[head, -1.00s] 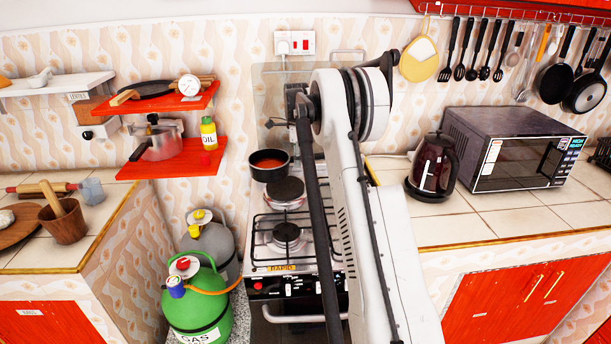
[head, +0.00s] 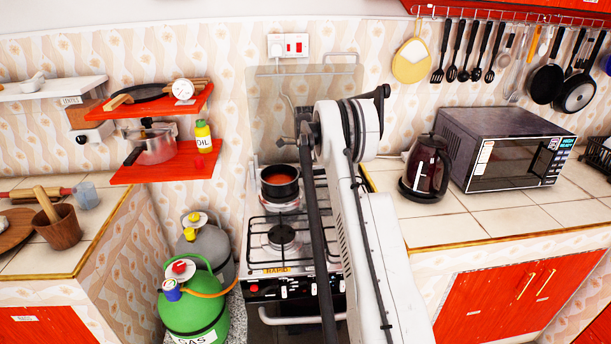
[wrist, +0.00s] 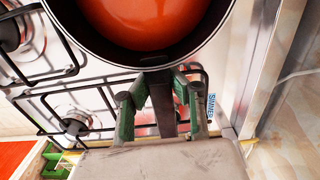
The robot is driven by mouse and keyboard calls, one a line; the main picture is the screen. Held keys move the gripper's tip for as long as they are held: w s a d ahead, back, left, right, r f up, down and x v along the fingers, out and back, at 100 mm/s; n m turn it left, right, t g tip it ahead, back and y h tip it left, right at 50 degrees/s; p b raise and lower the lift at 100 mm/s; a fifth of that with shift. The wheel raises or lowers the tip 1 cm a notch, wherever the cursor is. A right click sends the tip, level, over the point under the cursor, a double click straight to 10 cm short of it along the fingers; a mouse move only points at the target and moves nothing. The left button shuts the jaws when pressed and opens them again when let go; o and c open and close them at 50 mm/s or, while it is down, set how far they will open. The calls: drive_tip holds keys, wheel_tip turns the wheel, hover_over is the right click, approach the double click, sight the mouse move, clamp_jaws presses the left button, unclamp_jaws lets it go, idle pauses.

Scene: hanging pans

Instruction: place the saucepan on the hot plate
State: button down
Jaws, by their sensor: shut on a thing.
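The saucepan (head: 280,187), dark with red-orange contents, is upright over the hot plate (head: 281,206) at the back left of the stove. It hides the plate's dark disc, leaving only part of the pale base visible below. I cannot tell whether the pan touches the plate. In the wrist view the saucepan (wrist: 150,50) fills the top, its dark handle pointing down between the green fingers. My gripper (wrist: 160,92) is shut on that handle.
The gas stove (head: 275,290) has a front burner (head: 281,236) with black grates. A kettle (head: 428,168) and a microwave (head: 505,150) stand on the right counter. Gas cylinders (head: 196,300) stand at the lower left. Red shelves (head: 170,165) hang on the wall.

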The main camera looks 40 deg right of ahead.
drive_tip(key=c, duration=1.7)
unclamp_jaws()
drive_tip(key=shift+o, duration=0.2)
drive_tip(key=shift+r, duration=0.1)
